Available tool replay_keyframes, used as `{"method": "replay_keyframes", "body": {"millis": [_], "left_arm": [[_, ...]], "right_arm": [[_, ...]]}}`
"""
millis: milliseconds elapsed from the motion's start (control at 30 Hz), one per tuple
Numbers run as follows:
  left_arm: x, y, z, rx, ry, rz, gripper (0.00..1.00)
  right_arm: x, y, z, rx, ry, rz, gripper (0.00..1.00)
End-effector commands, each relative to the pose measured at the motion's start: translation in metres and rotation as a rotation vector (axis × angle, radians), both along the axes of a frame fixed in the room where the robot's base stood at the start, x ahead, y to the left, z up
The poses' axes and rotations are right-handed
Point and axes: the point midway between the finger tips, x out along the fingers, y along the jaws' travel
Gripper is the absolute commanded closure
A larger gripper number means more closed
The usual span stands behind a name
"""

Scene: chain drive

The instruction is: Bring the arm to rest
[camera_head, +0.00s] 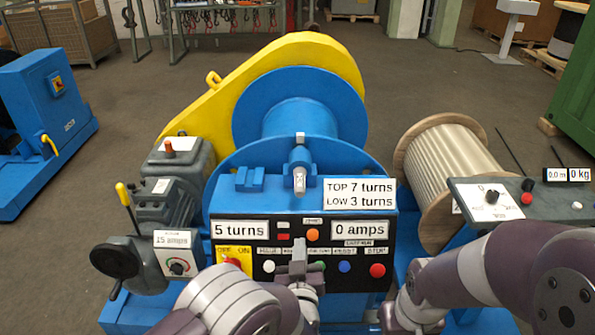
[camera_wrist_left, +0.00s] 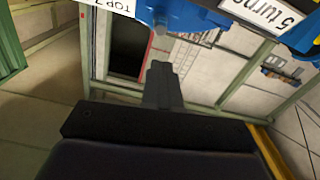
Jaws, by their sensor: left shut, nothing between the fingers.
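My left gripper (camera_head: 298,250) is in front of the black control panel (camera_head: 255,282) of the blue winch machine, its fingers together and empty. It overlaps the row of buttons in the picture; I cannot tell whether it touches the panel. In the left wrist view the closed fingers (camera_wrist_left: 163,85) point away from the camera with nothing between them. My right arm (camera_head: 470,275) comes in from the right and bends down at the panel's right side; its gripper does not show. The displays read "5 turns" (camera_head: 240,230) and "0 amps" (camera_head: 359,230).
A blue drum (camera_head: 300,110) and yellow guard (camera_head: 215,100) stand behind the panel. A grey motor unit with a black handwheel (camera_head: 114,256) is at left. A wooden spool (camera_head: 450,165) and a grey control box (camera_head: 530,205) are at right. Floor is open beyond.

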Motion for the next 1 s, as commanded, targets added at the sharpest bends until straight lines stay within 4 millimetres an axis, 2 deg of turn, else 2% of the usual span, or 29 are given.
{"method": "replay_keyframes", "body": {"millis": [67, 167, 200, 233, 267, 300, 367, 433, 500, 600, 700, 733, 833, 1000], "left_arm": [[0.000, -0.001, -0.005, -0.003, 0.026, -0.005, 1.00], [-0.010, -0.011, -0.045, 0.021, 0.208, -0.078, 1.00], [-0.023, -0.019, -0.069, 0.046, 0.347, -0.139, 1.00], [-0.036, -0.025, -0.082, 0.068, 0.462, -0.194, 1.00], [-0.049, -0.027, -0.087, 0.093, 0.585, -0.241, 1.00], [-0.068, -0.019, -0.087, 0.126, 0.756, -0.289, 1.00], [-0.103, 0.010, -0.072, 0.177, 1.007, -0.330, 1.00], [-0.146, 0.059, -0.038, 0.225, 1.258, -0.332, 1.00], [-0.180, 0.102, -0.005, 0.249, 1.418, -0.306, 1.00], [-0.209, 0.151, 0.041, 0.240, 1.522, -0.236, 1.00], [-0.204, 0.179, 0.073, 0.177, 1.473, -0.151, 1.00], [-0.200, 0.183, 0.077, 0.161, 1.460, -0.134, 1.00], [-0.197, 0.192, 0.081, 0.130, 1.450, -0.101, 1.00], [-0.197, 0.192, 0.081, 0.130, 1.450, -0.101, 1.00]], "right_arm": [[0.000, 0.000, 0.000, 0.000, 0.000, 0.000, 1.00], [0.000, 0.000, 0.000, 0.000, 0.000, 0.000, 1.00], [0.000, 0.000, 0.000, 0.000, 0.000, 0.000, 1.00], [0.000, 0.000, 0.001, 0.000, 0.000, 0.000, 1.00], [0.000, 0.000, 0.006, 0.000, 0.000, 0.000, 1.00], [0.000, 0.000, 0.014, 0.000, 0.001, 0.000, 1.00], [0.000, 0.000, 0.029, 0.000, 0.000, 0.000, 1.00], [0.000, 0.000, 0.046, 0.000, 0.000, 0.000, 1.00], [0.000, 0.000, 0.059, 0.000, -0.001, 0.000, 1.00], [0.000, 0.000, 0.077, 0.000, 0.000, 0.000, 1.00], [0.000, 0.000, 0.088, 0.000, 0.000, 0.000, 1.00], [0.000, 0.000, 0.089, 0.000, 0.000, 0.000, 1.00], [0.000, 0.000, 0.091, 0.000, 0.000, 0.000, 1.00], [0.000, 0.000, 0.091, 0.000, 0.000, 0.000, 1.00]]}}
